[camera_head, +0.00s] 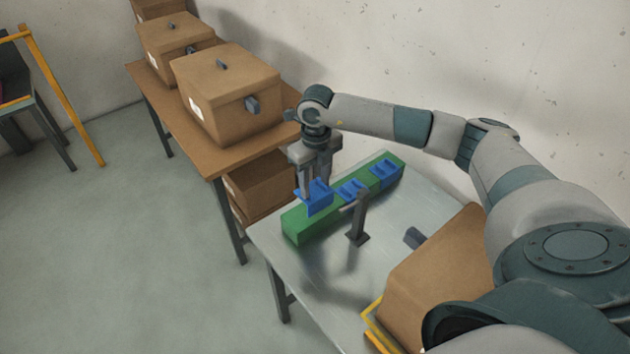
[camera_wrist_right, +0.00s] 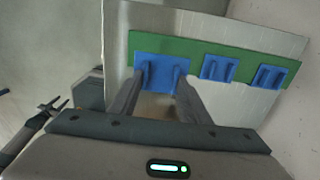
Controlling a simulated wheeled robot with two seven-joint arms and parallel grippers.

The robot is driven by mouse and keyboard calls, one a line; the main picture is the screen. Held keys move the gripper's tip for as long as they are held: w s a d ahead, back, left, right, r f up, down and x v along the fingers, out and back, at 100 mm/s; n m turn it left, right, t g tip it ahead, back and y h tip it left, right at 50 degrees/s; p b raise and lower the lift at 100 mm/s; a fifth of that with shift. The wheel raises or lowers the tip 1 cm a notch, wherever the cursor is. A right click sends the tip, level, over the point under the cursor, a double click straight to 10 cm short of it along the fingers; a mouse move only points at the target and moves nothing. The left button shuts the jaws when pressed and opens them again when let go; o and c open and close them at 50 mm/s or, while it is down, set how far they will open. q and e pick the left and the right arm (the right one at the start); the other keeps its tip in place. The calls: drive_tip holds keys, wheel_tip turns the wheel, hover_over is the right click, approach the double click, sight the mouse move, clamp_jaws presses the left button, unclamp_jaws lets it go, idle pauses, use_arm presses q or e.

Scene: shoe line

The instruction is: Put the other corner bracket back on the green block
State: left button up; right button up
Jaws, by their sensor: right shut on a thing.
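A long green block (camera_head: 300,225) lies on the metal table. My right gripper (camera_head: 314,190) is shut on a blue corner bracket (camera_head: 320,203) at the block's left part; the held bracket (camera_wrist_right: 162,72) also shows between the fingertips in the right wrist view. It overlaps the block's near edge there; I cannot tell whether it touches. Two other blue brackets, a middle one (camera_head: 351,189) and a right one (camera_head: 386,172), sit on the block. A dark forked part at the right wrist view's lower left may be my left gripper (camera_wrist_right: 52,108); its state is unclear.
A dark upright stand (camera_head: 358,225) rises close in front of the block. A cardboard box (camera_head: 440,265) is at the table's near right. A wooden table (camera_head: 205,155) with cartons stands behind on the left. Bare metal (camera_head: 305,270) shows at the front left.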

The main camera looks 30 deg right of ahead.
sight(315, 192)
drive_tip(key=shift+f, duration=0.1)
drive_tip(key=shift+f+b, duration=1.5)
drive_tip(key=shift+f, duration=1.2)
drive_tip(key=shift+f+b, duration=1.4)
drive_tip(key=shift+f, duration=0.25)
drive_tip(key=shift+f+b, duration=0.45)
drive_tip(key=shift+b, duration=0.35)
drive_tip(key=o, duration=1.6)
drive_tip(key=shift+c, duration=0.2)
drive_tip(key=shift+r, duration=0.15)
drive_tip(key=shift+r+p, duration=1.8)
drive_tip(key=shift+r, duration=1.6)
